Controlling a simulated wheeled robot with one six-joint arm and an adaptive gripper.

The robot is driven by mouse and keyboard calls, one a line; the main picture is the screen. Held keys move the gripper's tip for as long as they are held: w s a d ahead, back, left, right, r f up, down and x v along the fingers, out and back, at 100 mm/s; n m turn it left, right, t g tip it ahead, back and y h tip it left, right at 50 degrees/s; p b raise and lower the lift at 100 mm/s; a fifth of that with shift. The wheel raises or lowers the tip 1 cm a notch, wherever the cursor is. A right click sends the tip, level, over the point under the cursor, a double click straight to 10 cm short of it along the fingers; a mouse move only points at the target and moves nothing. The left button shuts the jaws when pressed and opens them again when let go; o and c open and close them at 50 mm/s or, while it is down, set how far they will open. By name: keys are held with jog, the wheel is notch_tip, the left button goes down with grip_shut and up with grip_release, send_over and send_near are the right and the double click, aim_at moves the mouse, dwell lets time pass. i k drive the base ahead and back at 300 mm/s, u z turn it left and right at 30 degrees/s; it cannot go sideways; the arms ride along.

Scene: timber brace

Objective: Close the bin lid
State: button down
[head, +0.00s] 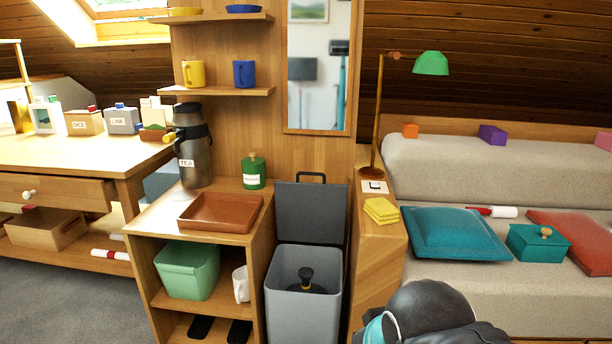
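The grey bin (304,311) stands on the floor between the low wooden cabinet and the sofa. Its lid (311,211) is open and stands upright at the back of the bin, with a black loop handle on its top edge. Part of my dark arm, with a teal and white band, shows at the bottom right, to the right of the bin. My gripper is not in view.
The cabinet left of the bin holds a brown tray (219,212), a flask (192,146) and a green canister (254,171). Yellow cloths (381,210) and a lamp (376,120) stand on the wooden ledge at right. A mirror (319,66) hangs above the lid.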

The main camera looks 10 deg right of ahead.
aim_at(306, 212)
jog(key=z, duration=0.45)
jog(key=i, duration=0.9)
jog(key=u, duration=0.5)
